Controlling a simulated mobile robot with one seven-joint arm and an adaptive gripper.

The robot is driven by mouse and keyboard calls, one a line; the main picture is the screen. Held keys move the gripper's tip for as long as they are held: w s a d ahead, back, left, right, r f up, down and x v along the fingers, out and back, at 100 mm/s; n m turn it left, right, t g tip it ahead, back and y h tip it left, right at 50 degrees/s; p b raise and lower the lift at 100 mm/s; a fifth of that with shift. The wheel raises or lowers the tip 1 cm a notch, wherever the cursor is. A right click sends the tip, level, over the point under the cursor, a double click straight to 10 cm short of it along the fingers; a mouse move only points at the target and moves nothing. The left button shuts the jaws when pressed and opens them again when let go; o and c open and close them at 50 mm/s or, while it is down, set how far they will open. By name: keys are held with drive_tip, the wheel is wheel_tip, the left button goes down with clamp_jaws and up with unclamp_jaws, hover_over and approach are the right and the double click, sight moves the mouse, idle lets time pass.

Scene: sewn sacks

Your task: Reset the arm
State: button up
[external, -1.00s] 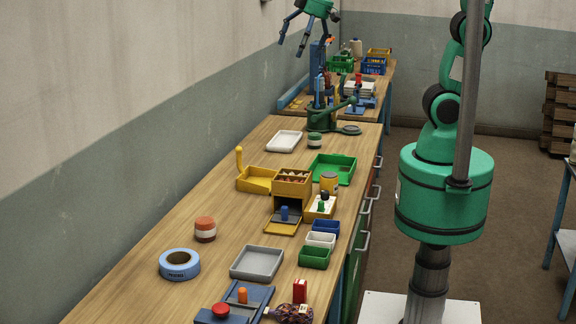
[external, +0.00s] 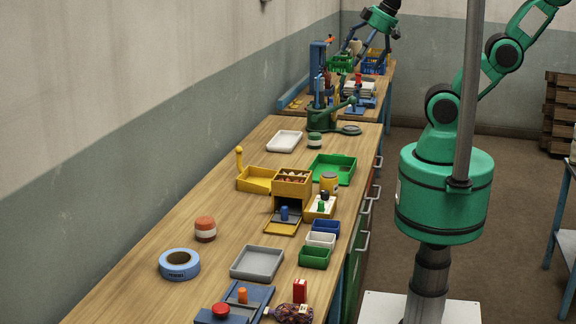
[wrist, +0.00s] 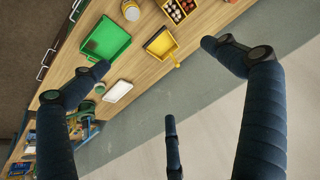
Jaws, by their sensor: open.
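My gripper (external: 368,35) is in the air above the far end of the long bench, at the top of the external view. Its blue fingers are spread wide and hold nothing. In the wrist view the dark blue fingers (wrist: 160,85) are apart, with the bench and the grey wall beyond them. My green arm reaches in from the right.
The wooden bench (external: 130,262) carries a green tray (external: 345,176), a white tray (external: 284,141), a yellow tray (external: 256,183), a yellow box (external: 291,178), a grey tray (external: 257,262), a tape roll (external: 179,264) and a green press (external: 321,119). The wall runs along its left.

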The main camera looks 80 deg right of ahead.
drive_tip(key=shift+f, duration=0.15)
wheel_tip(320, 180, down, 10)
drive_tip(key=b, duration=1)
drive_tip(key=shift+b, duration=0.3)
